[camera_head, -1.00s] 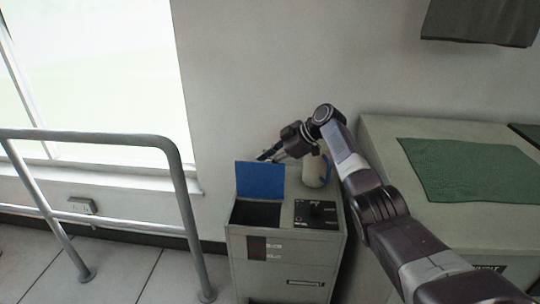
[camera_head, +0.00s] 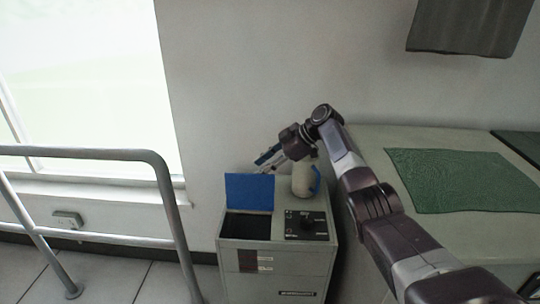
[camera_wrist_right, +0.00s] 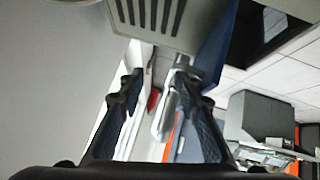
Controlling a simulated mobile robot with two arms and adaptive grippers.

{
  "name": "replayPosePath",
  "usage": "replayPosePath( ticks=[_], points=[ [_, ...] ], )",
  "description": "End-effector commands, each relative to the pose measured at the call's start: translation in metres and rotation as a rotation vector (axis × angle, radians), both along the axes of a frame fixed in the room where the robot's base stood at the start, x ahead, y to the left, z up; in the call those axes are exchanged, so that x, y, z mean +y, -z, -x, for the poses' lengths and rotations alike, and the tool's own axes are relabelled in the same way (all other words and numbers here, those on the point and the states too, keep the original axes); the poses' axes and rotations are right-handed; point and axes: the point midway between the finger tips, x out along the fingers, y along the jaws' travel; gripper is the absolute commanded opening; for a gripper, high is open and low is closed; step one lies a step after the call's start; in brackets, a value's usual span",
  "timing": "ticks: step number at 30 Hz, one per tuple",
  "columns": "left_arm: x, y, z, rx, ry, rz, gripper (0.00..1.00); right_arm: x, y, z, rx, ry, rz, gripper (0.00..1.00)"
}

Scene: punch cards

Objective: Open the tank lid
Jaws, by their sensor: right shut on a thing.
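The tank lid (camera_head: 249,191) is a blue panel standing upright at the back of the dark tank opening (camera_head: 247,226), on top of a grey cabinet. The opening is uncovered. My right gripper (camera_head: 266,159) is just above and right of the lid's top edge in the head view, with a small gap between them there. In the right wrist view, my right gripper (camera_wrist_right: 160,75) has its fingers some way apart; what they are shut on is unclear. A blue panel edge (camera_wrist_right: 216,42), probably the lid, is beyond the right finger. My left gripper is not in view.
A white jug with a blue handle (camera_head: 304,179) stands on the cabinet's back right, close to my right arm. A black control panel (camera_head: 305,225) is right of the opening. A railing (camera_head: 165,185) is at left, and a table with a green mat (camera_head: 460,180) is at right.

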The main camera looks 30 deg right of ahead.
Motion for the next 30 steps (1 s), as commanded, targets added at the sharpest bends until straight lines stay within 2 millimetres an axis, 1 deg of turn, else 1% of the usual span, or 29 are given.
replayPosePath(
  ticks=[1,6,14,28,30],
  points=[
    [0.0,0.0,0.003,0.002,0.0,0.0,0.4,-0.024,-0.027,-0.005,-0.048,0.036,0.019,0.14],
    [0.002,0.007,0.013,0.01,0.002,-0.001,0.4,-0.032,-0.034,-0.002,-0.048,0.037,0.019,0.14],
    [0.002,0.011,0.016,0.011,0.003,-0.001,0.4,-0.03,-0.031,0.0,-0.037,0.03,0.014,0.14],
    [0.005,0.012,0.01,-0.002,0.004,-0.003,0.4,-0.029,-0.028,0.001,-0.031,0.028,0.01,0.14],
    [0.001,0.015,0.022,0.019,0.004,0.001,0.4,-0.029,-0.028,0.001,-0.031,0.028,0.01,0.14]
  ],
)
